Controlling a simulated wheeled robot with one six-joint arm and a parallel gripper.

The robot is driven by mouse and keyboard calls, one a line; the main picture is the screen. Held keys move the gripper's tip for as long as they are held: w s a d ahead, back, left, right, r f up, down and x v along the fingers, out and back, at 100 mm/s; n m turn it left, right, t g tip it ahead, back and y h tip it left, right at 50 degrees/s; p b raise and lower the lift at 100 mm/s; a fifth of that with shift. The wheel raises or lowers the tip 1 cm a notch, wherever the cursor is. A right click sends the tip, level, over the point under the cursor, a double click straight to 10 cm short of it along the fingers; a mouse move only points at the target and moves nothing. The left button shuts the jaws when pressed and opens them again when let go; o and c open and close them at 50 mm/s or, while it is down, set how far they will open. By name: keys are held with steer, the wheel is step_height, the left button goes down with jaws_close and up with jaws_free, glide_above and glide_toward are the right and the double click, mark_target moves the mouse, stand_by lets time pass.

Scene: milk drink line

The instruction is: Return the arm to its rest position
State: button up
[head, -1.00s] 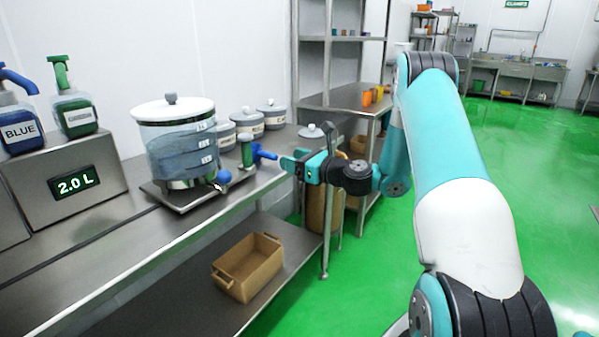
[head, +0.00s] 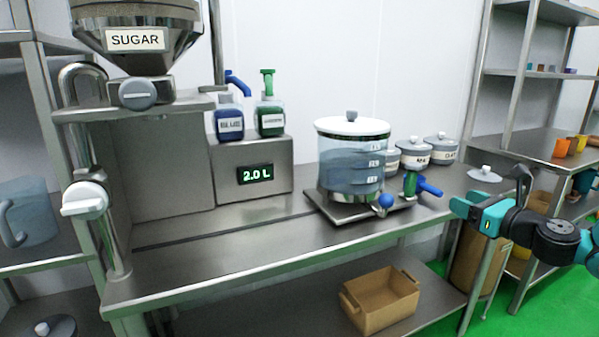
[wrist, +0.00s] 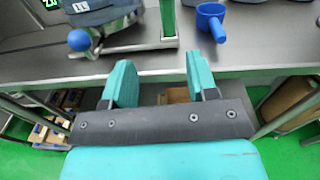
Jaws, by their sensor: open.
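My gripper (head: 468,207) is at the right of the head view, in front of the steel counter's front edge (head: 285,262). It is open, with nothing between its teal fingers. In the wrist view my gripper (wrist: 158,80) also shows open and empty, pointing at the counter edge. Part of my arm shows at the right edge of the head view; the rest is out of frame.
A clear lidded tank (head: 350,160) with a blue-knobbed tap stands on the counter, left of my gripper. A blue scoop (head: 430,187) lies close behind the gripper. A cardboard box (head: 382,300) sits on the lower shelf. Green floor (head: 545,300) is free at right.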

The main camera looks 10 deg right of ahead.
steer(key=s+a+r+n+g+y+p, duration=0.2)
steer(key=s+a+r+n+g, duration=0.15)
steer(key=a+n, duration=0.45)
steer(key=s+a+r+n+g+y+p, duration=0.1)
steer(key=s+a+r+n+g+p, duration=0.2)
steer(key=a+n, duration=0.5)
steer(key=s+a+r+n+g+y+p, duration=0.1)
steer(key=s+a+r+n+g+y, duration=0.25)
steer(key=a, duration=0.75)
steer(key=s+a+r+n+g+h+p, duration=0.2)
steer(key=s+n+g+h, duration=0.1)
steer(key=s+n, duration=0.6)
steer(key=s+a+r+n+g+h+p, duration=0.1)
steer(key=s+r+n+g+h+p, duration=0.2)
steer(key=s+n, duration=0.7)
steer(key=shift+s+a+g+h, duration=0.4)
steer(key=shift+s+g+h, duration=0.1)
steer(key=shift+s+h, duration=0.55)
